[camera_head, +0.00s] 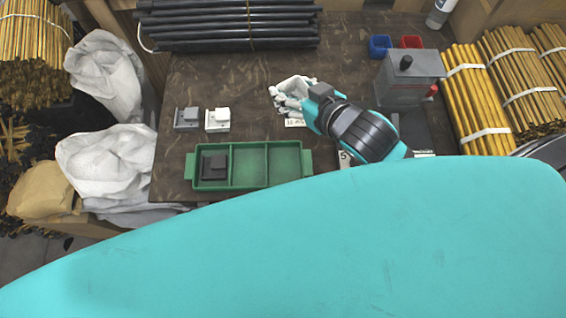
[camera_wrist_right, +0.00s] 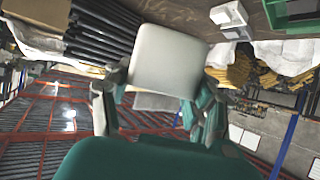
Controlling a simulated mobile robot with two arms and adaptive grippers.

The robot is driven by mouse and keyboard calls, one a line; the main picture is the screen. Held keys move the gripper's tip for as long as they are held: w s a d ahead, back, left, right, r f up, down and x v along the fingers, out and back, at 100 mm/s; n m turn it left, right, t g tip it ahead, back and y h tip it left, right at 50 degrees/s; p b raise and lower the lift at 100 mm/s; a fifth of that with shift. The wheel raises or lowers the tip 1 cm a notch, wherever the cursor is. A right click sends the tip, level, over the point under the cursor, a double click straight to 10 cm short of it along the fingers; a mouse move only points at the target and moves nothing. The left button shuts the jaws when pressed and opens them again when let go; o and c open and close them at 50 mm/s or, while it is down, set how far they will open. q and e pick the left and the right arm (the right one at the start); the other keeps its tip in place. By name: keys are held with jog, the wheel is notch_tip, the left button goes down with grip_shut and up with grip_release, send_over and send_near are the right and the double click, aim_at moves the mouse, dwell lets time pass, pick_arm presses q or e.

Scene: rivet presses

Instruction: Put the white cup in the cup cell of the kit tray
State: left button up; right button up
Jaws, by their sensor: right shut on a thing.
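My right gripper (camera_head: 288,97) is over the middle of the table, behind and right of the kit tray. It is shut on the white cup (camera_wrist_right: 168,58), which shows as a pale, rounded block between the fingers in the wrist view. In the head view the cup is mostly hidden among the pale grey fingers. The green kit tray (camera_head: 268,186) lies near the table's front edge. Its left cell holds a dark grey block (camera_head: 214,165); its middle and right cells are empty. My left gripper is not in view.
A grey part (camera_head: 187,118) and a white part (camera_head: 217,120) stand behind the tray. A grey press (camera_head: 408,80) stands to the right, with blue (camera_head: 380,46) and red (camera_head: 411,42) bins behind. Black rods (camera_head: 230,30) lie along the back.

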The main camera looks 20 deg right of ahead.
jog(key=s+a+f+n+g+y+b, duration=0.1)
jog(key=s+a+f+n+g+y, duration=0.25)
jog(key=s, duration=0.75)
jog(key=s+a+f+n+g+y, duration=0.1)
jog(key=s+a+f+n+y, duration=0.25)
jog(key=s+a+f, duration=0.55)
jog(key=p, duration=0.1)
send_near(267, 159)
jog(key=shift+h, duration=0.3)
jog(key=w+a, duration=0.1)
jog(key=w+a+r, duration=0.1)
jog(key=a, duration=0.1)
jog(key=shift+w+a+r, duration=0.15)
jog(key=shift+w+a, duration=0.1)
jog(key=shift+a, duration=0.05)
jog(key=shift+w, duration=0.1)
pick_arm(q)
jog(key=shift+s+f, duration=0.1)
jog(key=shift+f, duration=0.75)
pick_arm(e)
jog(key=shift+f, duration=1.8)
jog(key=o, duration=0.9)
jog(key=shift+f, duration=0.1)
